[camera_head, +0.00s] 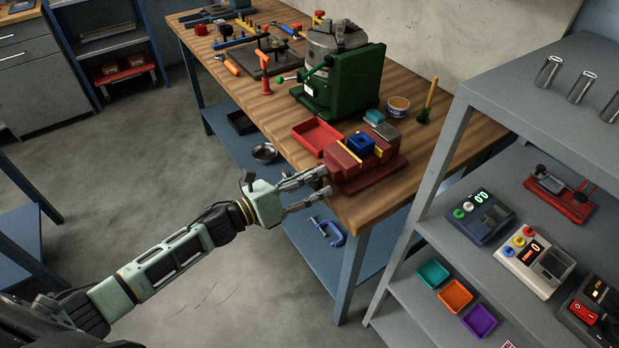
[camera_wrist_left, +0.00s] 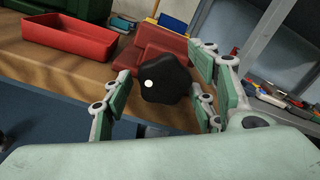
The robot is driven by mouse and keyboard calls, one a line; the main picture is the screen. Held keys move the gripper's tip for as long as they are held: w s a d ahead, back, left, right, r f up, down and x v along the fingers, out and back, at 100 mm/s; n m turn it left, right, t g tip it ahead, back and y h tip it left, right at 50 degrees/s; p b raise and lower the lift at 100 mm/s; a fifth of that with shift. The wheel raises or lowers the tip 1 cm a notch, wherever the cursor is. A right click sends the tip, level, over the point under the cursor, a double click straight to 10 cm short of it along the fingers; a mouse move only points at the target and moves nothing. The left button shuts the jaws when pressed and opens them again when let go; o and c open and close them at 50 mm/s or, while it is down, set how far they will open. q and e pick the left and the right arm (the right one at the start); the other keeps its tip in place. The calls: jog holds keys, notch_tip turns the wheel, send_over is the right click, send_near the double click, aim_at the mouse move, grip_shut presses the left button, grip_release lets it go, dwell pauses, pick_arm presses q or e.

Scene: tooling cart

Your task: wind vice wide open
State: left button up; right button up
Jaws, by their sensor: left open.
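The red vice (camera_head: 349,180) stands at the front corner of the wooden bench, with a blue block (camera_head: 359,144) at its jaws. My left gripper (camera_head: 325,181) reaches in from the left to the vice's front end, with its fingers spread. In the left wrist view, a black lobed knob (camera_wrist_left: 168,84) with a white dot shows between the open fingers of this gripper (camera_wrist_left: 160,66), in front of the red vice body (camera_wrist_left: 160,45). I cannot tell whether any finger touches the knob. My right gripper is not in view.
A red tray (camera_head: 316,137) lies left of the vice, and a green machine (camera_head: 352,82) stands behind it. A teal block (camera_head: 374,117) and a tin (camera_head: 398,106) are close behind. A grey shelf unit (camera_head: 456,130) stands at the right. Floor left of the bench is clear.

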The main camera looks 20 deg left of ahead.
pick_arm(q)
jog(key=c, duration=1.1)
jog(key=shift+n, duration=0.3)
jog(key=n, duration=0.4)
jog(key=shift+f, duration=0.1)
jog(key=n+p, duration=0.1)
jog(key=n, duration=0.3)
jog(key=n+p, duration=0.1)
jog(key=n, duration=0.3)
jog(key=n+p, duration=0.1)
jog(key=n, duration=0.4)
jog(key=shift+s+d, duration=0.15)
jog(key=shift+s, duration=0.15)
jog(key=shift+s+d+n+p, duration=0.15)
jog(key=shift+n+p, duration=0.45)
jog(key=shift+n, duration=2)
